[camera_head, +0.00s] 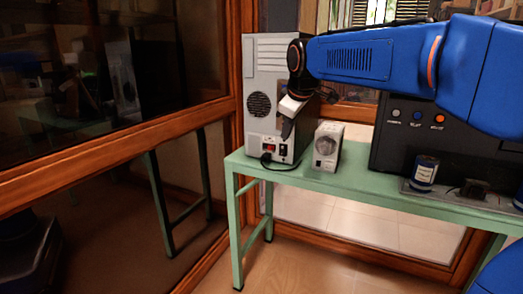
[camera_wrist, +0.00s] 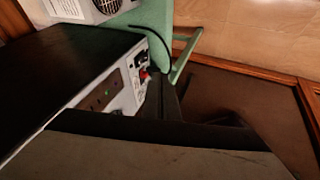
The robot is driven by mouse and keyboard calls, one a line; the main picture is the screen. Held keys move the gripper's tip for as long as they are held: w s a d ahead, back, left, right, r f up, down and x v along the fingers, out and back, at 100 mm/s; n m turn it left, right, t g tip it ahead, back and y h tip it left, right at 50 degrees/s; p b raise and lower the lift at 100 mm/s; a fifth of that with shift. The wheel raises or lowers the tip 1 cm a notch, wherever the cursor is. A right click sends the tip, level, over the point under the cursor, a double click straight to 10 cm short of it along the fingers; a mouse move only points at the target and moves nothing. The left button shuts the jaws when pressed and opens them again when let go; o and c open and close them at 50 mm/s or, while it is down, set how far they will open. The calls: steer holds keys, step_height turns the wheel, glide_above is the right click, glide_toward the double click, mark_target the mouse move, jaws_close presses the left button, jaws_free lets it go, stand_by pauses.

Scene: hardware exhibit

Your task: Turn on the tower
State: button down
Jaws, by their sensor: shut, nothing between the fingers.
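The tower (camera_head: 265,65) is a light grey computer case with a dark side, standing upright at the left end of the green table. Its low back panel has a red switch (camera_head: 268,149) beside a black power plug and cable. In the wrist view the tower (camera_wrist: 65,65) shows its black side and grey panel, with the red switch (camera_wrist: 144,74) and a small green light (camera_wrist: 106,93). My gripper (camera_head: 287,132) is shut and empty, pointing down in front of the panel. In the wrist view its dark fingertips (camera_wrist: 158,88) are close beside the switch; I cannot tell whether they touch.
A small grey box with a round front (camera_head: 327,147) stands right of the tower. A black machine with coloured buttons (camera_head: 418,118) and a dark can (camera_head: 424,173) stand farther right on the green table (camera_head: 352,183). Wood-framed glass (camera_head: 125,145) is at the left.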

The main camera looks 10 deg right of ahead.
mark_target(281, 149)
steer(key=shift+w+a+r, duration=0.1)
steer(key=shift+w+a, duration=0.1)
steer(key=shift+a, duration=0.2)
steer(key=x, duration=0.3)
steer(key=d+x, duration=0.1)
steer(key=x, duration=0.7)
steer(key=shift+w+d, duration=0.15)
steer(key=shift+w, duration=0.35)
steer(key=shift+w+d+f, duration=0.3)
steer(key=shift+w+d, duration=0.2)
steer(key=shift+w, duration=0.25)
